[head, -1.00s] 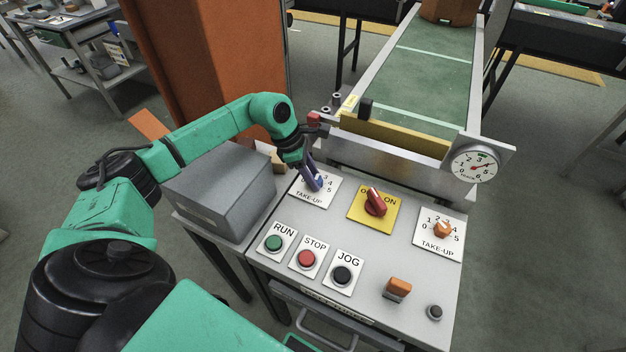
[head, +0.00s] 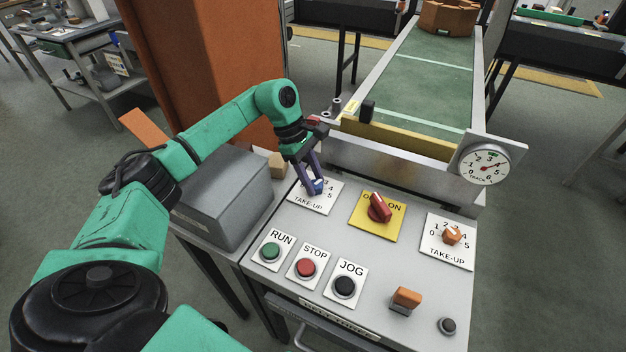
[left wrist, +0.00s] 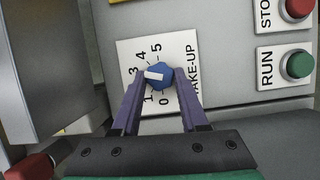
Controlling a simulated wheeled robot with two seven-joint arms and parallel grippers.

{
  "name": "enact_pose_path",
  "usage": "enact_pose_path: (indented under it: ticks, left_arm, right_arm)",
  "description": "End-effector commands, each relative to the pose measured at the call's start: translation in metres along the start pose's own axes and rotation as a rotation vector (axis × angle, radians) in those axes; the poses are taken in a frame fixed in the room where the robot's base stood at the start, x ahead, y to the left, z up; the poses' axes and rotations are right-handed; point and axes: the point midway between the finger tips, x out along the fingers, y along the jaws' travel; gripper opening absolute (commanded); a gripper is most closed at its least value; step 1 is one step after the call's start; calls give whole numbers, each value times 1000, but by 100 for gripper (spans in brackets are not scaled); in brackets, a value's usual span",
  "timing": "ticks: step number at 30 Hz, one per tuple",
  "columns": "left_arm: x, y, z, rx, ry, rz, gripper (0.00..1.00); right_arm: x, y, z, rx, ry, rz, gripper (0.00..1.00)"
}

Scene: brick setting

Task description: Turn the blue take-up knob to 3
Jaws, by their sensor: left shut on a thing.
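The blue take-up knob (head: 319,186) sits on the white TAKE-UP plate (head: 305,202) at the panel's upper left. In the left wrist view the knob (left wrist: 160,75) has a white pointer directed left, at or close to the 3. The 2 is hidden behind a finger. My left gripper (head: 314,190) is shut on the knob, with one purple finger on each side in the left wrist view (left wrist: 158,82). My right gripper is not in view.
A red switch (head: 379,208) and a second, orange take-up knob (head: 452,235) stand to the right. RUN, STOP and JOG buttons (head: 307,267) lie in front. A grey box (head: 225,195) stands left of the panel. A round gauge (head: 484,164) is at the back right.

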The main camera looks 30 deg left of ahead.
Motion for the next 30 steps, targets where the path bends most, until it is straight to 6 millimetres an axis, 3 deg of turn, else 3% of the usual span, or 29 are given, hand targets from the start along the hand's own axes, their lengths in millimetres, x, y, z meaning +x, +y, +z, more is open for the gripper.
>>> enact_pose_path:
  ticks: [6, 7, 9, 22, 26, 30]
  left_arm:
    - [-2, 1, 1, 0, -2, 4, 0]
    - [-2, 1, 1, 0, -2, 4, 47]
    - [-1, 1, 1, 0, -2, 4, 74]
    - [-8, 1, 0, -1, 0, 3, 74]
    - [-31, 1, 0, -1, 1, 7, 74]
    - [-70, 1, 0, -1, -1, 8, 74]
  right_arm:
    - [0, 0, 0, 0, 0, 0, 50]
    - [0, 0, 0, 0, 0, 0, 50]
    - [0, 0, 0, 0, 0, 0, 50]
    - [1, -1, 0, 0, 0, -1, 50]
    - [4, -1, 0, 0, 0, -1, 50]
    - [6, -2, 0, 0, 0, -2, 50]
